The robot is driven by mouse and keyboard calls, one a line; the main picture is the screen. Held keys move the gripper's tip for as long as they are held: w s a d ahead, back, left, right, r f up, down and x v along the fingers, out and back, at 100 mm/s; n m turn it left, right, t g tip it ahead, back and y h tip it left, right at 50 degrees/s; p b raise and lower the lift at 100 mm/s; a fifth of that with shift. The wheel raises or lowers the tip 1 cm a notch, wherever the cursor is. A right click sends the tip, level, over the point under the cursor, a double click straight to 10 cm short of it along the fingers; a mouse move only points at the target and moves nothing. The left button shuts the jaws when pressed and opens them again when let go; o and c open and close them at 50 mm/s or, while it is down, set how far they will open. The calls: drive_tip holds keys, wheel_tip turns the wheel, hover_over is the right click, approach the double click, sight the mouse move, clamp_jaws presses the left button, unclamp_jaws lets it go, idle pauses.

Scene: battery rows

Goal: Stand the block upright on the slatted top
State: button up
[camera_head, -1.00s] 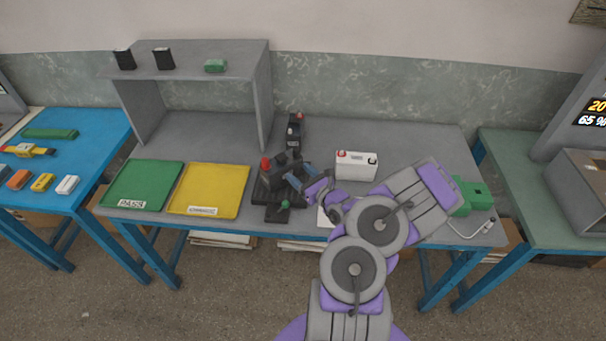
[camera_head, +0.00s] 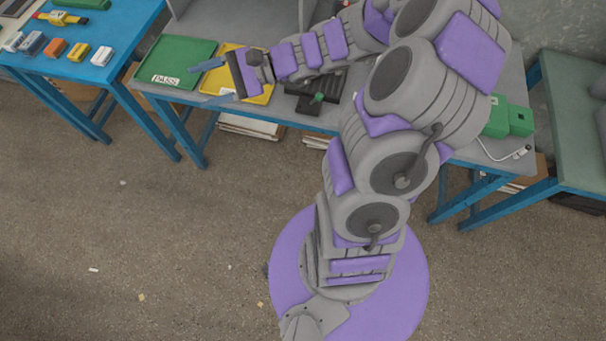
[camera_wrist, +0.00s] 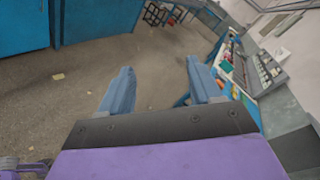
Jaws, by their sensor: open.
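My gripper (camera_head: 208,83) is open and empty. It points left, above the front of the green and yellow trays. In the wrist view its two blue fingers (camera_wrist: 162,86) stand wide apart with only floor and distant furniture beyond them. Several small blocks lie in a row on the blue table at the upper left, among them an orange block (camera_head: 54,48), a yellow block (camera_head: 78,53) and a white block (camera_head: 102,56). I cannot tell which block the task means. I can make out no slatted top in these views.
The green PASS tray (camera_head: 152,68) and yellow tray (camera_head: 262,93) sit on the grey bench. A dark fixture (camera_head: 315,105) stands right of them, partly behind my arm. A green box (camera_head: 508,118) is at the bench's right end. The floor in front (camera_head: 150,240) is mostly clear.

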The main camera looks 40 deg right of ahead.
drive_tip(key=s+a+n+g+h, duration=0.3)
drive_tip(key=s+a+n+g, duration=0.15)
drive_tip(key=s, duration=0.45)
drive_tip(key=s+a+n+g+h, duration=0.3)
drive_tip(key=s+n+g, duration=0.15)
drive_tip(key=s, duration=0.45)
drive_tip(key=s+d+n+t+h, duration=0.1)
drive_tip(key=s+d+n+h, duration=0.4)
drive_tip(key=s+d+h, duration=0.4)
drive_tip(key=shift+s+d+f, duration=0.35)
drive_tip(key=shift+s+d, duration=0.3)
drive_tip(key=shift+d, duration=0.55)
